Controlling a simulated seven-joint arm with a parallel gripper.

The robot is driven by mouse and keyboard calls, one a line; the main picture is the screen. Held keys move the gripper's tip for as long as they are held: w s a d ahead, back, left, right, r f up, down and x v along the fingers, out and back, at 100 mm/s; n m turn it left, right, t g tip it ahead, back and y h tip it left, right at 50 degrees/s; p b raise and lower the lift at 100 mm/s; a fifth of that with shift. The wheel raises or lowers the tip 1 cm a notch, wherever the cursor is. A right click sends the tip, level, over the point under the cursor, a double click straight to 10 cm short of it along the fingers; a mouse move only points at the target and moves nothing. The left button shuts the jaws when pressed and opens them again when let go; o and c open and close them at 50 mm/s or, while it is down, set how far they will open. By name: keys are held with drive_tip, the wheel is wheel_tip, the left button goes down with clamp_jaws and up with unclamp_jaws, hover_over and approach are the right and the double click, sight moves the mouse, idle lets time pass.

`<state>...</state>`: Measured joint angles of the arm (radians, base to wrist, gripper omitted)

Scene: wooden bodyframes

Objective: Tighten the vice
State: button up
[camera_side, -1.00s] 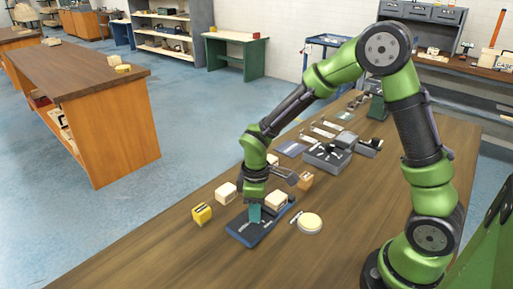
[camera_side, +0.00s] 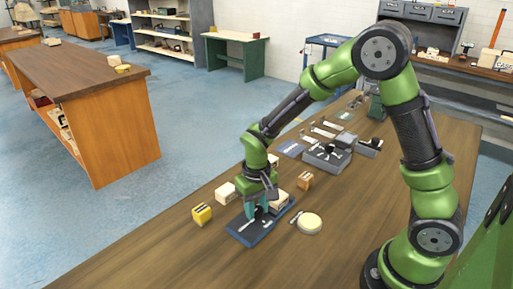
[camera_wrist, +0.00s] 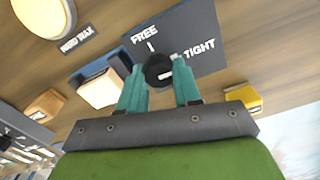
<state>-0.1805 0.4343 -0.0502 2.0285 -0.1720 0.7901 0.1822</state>
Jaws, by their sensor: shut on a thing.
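The vice is a dark blue plate (camera_side: 242,234) on the wooden bench, marked FREE and TIGHT in the wrist view (camera_wrist: 195,28). A round black knob (camera_wrist: 155,66) with a white line sits on the plate. The line points right in the wrist view, roughly toward the TIGHT side. My gripper (camera_wrist: 158,82) points down over the plate, its teal fingers on either side of the knob and shut on it; it also shows in the side view (camera_side: 259,209). A pale wooden block (camera_wrist: 100,92) sits at the vice's blue jaw, beside my gripper.
A round tin of hard wax (camera_side: 309,222) stands right of the vice. A yellow block (camera_side: 202,214) and a pale block (camera_side: 225,193) lie to the left. The bench's near left is clear.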

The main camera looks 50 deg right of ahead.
sight(257, 207)
drive_tip(key=shift+m, duration=0.7)
drive_tip(key=o, duration=1.1)
drive_tip(key=shift+c, duration=0.2)
wheel_tip(257, 207, up, 17)
